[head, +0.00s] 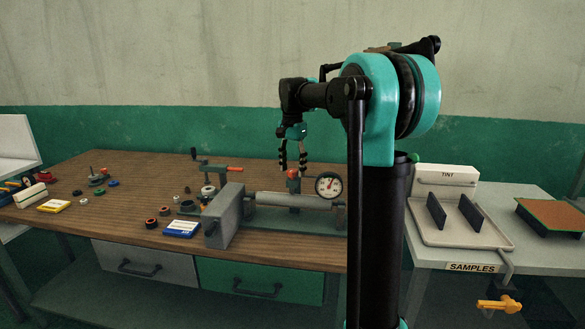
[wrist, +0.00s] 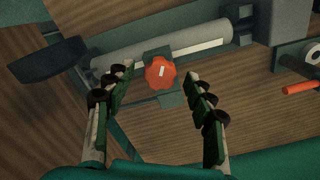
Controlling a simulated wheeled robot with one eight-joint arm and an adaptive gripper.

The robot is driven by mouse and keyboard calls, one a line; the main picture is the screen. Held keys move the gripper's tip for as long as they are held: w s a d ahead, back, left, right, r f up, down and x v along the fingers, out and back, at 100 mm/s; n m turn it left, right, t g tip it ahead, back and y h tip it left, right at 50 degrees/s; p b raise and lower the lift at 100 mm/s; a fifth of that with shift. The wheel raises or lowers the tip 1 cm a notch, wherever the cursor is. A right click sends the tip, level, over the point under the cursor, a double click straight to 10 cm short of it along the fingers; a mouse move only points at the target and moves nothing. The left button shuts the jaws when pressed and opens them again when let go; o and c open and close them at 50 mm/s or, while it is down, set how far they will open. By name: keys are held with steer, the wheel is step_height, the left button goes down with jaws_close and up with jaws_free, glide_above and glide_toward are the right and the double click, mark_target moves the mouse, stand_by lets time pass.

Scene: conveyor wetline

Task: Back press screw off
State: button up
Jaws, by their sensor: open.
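The press screw appears to be the red lobed knob (wrist: 160,73) with a white mark, on a dark green block beside a grey cylinder (wrist: 175,44). In the head view the red knob (head: 293,175) stands upright above the cylinder (head: 298,200). My gripper (head: 292,158) points down just above the knob. In the wrist view my gripper (wrist: 165,77) is open, with one finger on each side of the knob. A gap shows between the knob and both fingers, and nothing is held.
A dial gauge (head: 328,185) stands right of the knob, close to my arm. A grey end block (head: 225,215) and an orange-handled lever (head: 222,168) are to the left. Small rings and a blue box (head: 182,228) lie on the wooden bench (head: 130,215).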

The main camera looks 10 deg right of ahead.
steer(key=shift+f, duration=0.2)
steer(key=shift+c, duration=0.2)
steer(key=c, duration=1.1)
